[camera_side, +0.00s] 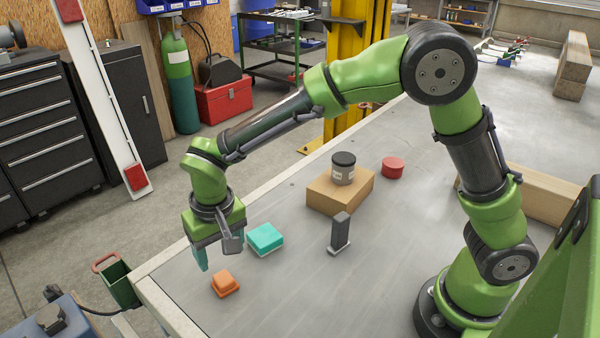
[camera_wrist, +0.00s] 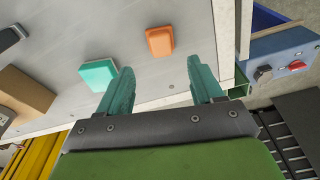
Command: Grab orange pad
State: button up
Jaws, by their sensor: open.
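The orange pad (camera_side: 225,283) lies on the grey table near its left front corner. In the wrist view the orange pad (camera_wrist: 159,41) shows beyond the fingertips, between their lines and apart from both. My gripper (camera_side: 204,258) is above the table near its left edge, a little up and to the left of the pad in the side view. Its two teal fingers are spread with nothing between them in the wrist view (camera_wrist: 160,76). In the side view the fingers are partly hidden by the gripper body.
A teal pad (camera_side: 265,238) lies close to the orange one. A dark upright block (camera_side: 340,232), a cardboard box (camera_side: 341,196) with a grey can (camera_side: 343,170), and a red round piece (camera_side: 392,168) stand further right. The table's raised pale edge (camera_side: 165,302) is near the gripper.

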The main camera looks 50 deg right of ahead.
aim_at(223, 277)
jog(key=f, duration=0.5)
jog(key=w+f, duration=0.1)
jog(key=f, duration=0.2)
jog(key=shift+w+d+f, duration=0.1)
jog(key=shift+f, duration=0.2)
jog(key=c, duration=1.1)
jog(key=shift+r, duration=0.15)
